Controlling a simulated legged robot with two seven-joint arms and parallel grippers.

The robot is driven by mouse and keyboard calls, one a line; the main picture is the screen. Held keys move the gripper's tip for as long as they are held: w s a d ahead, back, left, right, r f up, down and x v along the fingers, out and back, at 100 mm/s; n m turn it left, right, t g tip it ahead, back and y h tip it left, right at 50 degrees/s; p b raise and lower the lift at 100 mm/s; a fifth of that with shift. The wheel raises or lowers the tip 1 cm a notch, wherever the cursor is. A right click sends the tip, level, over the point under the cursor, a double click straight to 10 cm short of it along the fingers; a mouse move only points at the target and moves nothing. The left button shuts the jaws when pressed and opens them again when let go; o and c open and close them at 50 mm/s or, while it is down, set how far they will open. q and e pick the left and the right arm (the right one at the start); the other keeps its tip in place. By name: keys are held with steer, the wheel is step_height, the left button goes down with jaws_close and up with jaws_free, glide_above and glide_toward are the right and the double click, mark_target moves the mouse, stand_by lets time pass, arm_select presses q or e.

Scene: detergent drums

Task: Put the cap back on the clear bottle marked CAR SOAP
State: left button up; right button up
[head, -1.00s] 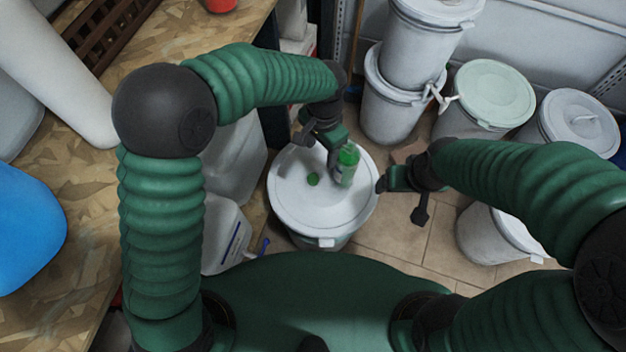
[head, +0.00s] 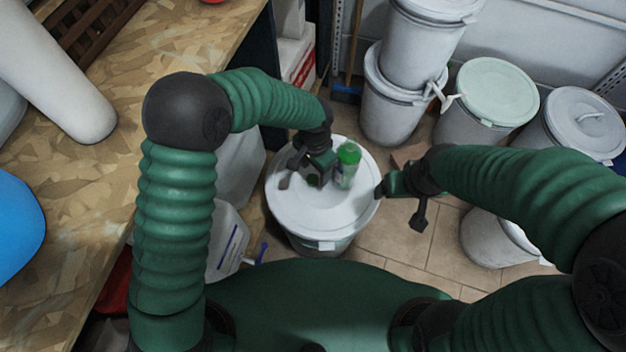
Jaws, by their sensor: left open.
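A small bottle with green on it (head: 347,166) stands on the white lid of a drum (head: 292,218); its marking is too small to read. A round green cap (head: 313,181) lies on the same lid, left of the bottle, partly covered by my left gripper. My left gripper (head: 308,177) is open, low over the lid at the cap; I cannot tell whether it touches the cap. My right gripper (head: 383,188) is at the drum's right edge, apart from the bottle; its jaws are too small to judge.
White drums (head: 400,100) stand stacked behind, with more drums at the right. A patterned worktop (head: 110,190) fills the left, with large containers beside the drum (head: 225,235). Tiled floor (head: 385,238) is open right of the drum.

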mark_target(312, 179)
arm_select(q)
steer(key=shift+a, duration=0.15)
steer(key=shift+f, duration=0.25)
step_height(312, 179, down, 4)
steer(key=b, duration=0.2)
steer(key=shift+w+a+f+b, duration=0.1)
steer(key=shift+w+b, duration=0.05)
steer(key=shift+b, duration=0.2)
steer(key=shift+a+f, duration=0.1)
steer(key=shift+f, duration=0.2)
steer(key=shift+r, duration=0.1)
jaws_close()
